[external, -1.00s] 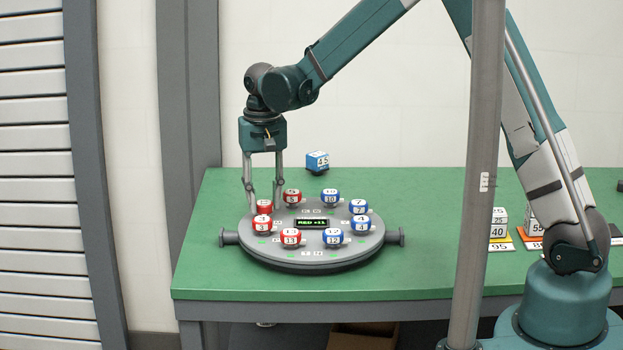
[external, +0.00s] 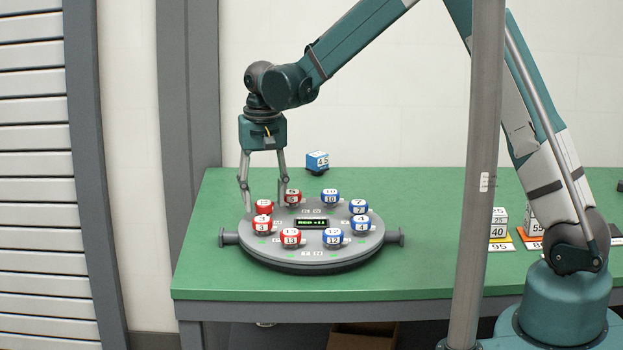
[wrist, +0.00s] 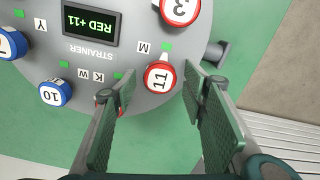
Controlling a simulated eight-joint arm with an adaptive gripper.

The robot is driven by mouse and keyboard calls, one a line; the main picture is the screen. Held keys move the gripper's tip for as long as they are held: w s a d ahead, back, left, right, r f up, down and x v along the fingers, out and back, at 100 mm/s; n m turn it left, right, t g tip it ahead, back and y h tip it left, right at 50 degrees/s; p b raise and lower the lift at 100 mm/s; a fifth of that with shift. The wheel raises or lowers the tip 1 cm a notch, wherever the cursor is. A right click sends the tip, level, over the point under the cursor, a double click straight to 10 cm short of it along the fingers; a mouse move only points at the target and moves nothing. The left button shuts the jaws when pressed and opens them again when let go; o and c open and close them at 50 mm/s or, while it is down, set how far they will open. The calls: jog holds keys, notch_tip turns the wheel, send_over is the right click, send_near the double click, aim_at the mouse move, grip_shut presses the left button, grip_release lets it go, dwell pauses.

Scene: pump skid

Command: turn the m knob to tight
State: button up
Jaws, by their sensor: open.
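In the wrist view the fingers (wrist: 160,90) stand open with gaps to the knob. I cannot read the knob's setting. The small display (wrist: 91,27) reads RED +11.
Other red and blue knobs ring the plate (external: 310,262); a red knob (external: 292,196) stands close to my right finger. A blue numbered cube (external: 317,161) sits behind on the green table. A grey post (external: 478,180) stands in front at right.

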aim_at(267, 202)
notch_tip(267, 202, up, 12)
jog(key=shift+f, duration=0.2)
dwell(0.4)
jog(key=shift+d, duration=0.1)
dwell(0.4)
jog(key=s+d+r+t, duration=0.1)
jog(key=d+r, duration=0.3)
jog(key=d, duration=0.8)
jog(key=d+r+m+t+y, duration=0.1)
jog(key=d+r, duration=0.4)
jog(key=d, duration=0.6)
jog(key=s+d+r+t, duration=0.1)
jog(key=d+r, duration=0.3)
jog(key=d, duration=0.8)
jog(key=s+d+f+t, duration=0.1)
jog(key=s+d+t, duration=0.1)
jog(key=s+d, duration=0.6)
jog(key=s+d+f+m+t+h, duration=0.1)
jog(key=s+d+f+t, duration=0.1)
jog(key=s+d, duration=0.7)
jog(key=shift+d+m, duration=0.3)
jog(key=shift+d, duration=3.4)
